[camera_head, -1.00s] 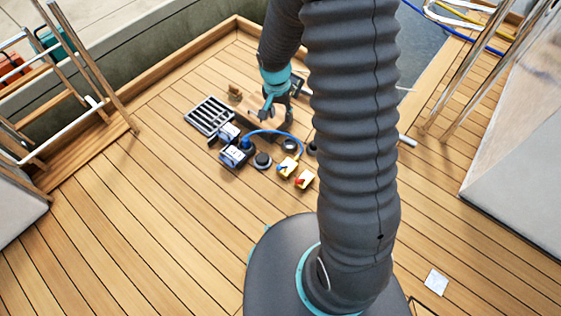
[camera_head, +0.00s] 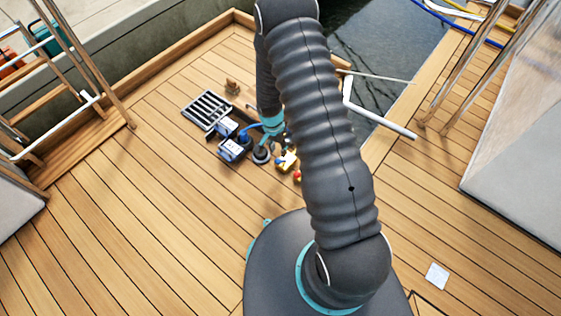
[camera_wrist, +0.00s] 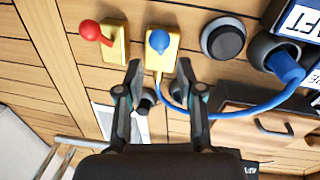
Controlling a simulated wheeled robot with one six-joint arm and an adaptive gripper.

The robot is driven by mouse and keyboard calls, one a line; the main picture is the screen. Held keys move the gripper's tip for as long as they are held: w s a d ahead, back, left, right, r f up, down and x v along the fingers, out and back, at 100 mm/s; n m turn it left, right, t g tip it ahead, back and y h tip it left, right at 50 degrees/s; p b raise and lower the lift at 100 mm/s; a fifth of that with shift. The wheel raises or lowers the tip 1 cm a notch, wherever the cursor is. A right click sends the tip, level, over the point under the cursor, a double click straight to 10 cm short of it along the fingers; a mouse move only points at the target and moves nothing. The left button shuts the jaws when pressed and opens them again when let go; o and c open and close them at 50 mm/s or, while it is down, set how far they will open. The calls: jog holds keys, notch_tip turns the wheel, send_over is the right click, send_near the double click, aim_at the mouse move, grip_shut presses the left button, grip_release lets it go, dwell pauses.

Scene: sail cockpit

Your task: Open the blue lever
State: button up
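The blue lever (camera_wrist: 159,41) is a small rounded blue handle on a yellow box (camera_wrist: 166,58) in the wrist view.
A dark round knob (camera_wrist: 223,39) and a blue plug (camera_wrist: 286,66) with a blue cable (camera_wrist: 235,114) lie to the right. A slatted grate (camera_head: 206,110) is set in the wooden deck (camera_head: 150,200). Open deck lies at left.

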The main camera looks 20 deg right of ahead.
aim_at(281, 161)
jog(key=f, duration=0.8)
jog(key=shift+s+d+f+b, duration=0.15)
jog(key=shift+s+d+b, duration=0.2)
jog(key=shift+b, duration=0.05)
jog(key=shift+c, duration=0.2)
grip_shut()
